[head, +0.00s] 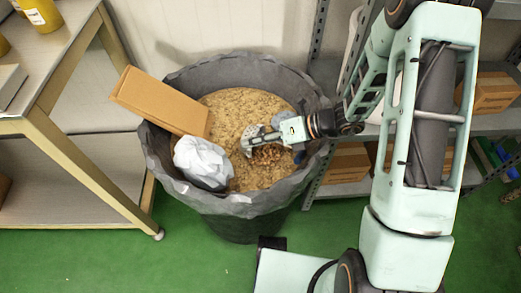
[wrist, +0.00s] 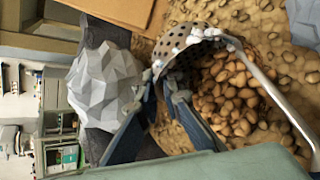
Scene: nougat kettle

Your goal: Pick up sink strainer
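The sink strainer (wrist: 190,38) is a grey, perforated metal bowl with a pale rim and a long bar running to the lower right in the wrist view. Brown nut-like pieces (wrist: 232,95) show within its outline. In the head view the strainer (head: 247,139) is at the tip of my gripper (head: 266,137), over the contents of the dark bin. My gripper's two blue fingers with grey tips (wrist: 162,82) come close together at the strainer's near edge, which appears pinched between them. Whether the strainer still touches the pieces below is hard to tell.
The dark bin (head: 228,203) holds tan granular contents (head: 230,103). A cardboard box (head: 160,102) leans on its left rim, above a crumpled white lump (head: 203,162). Green floor is open in front.

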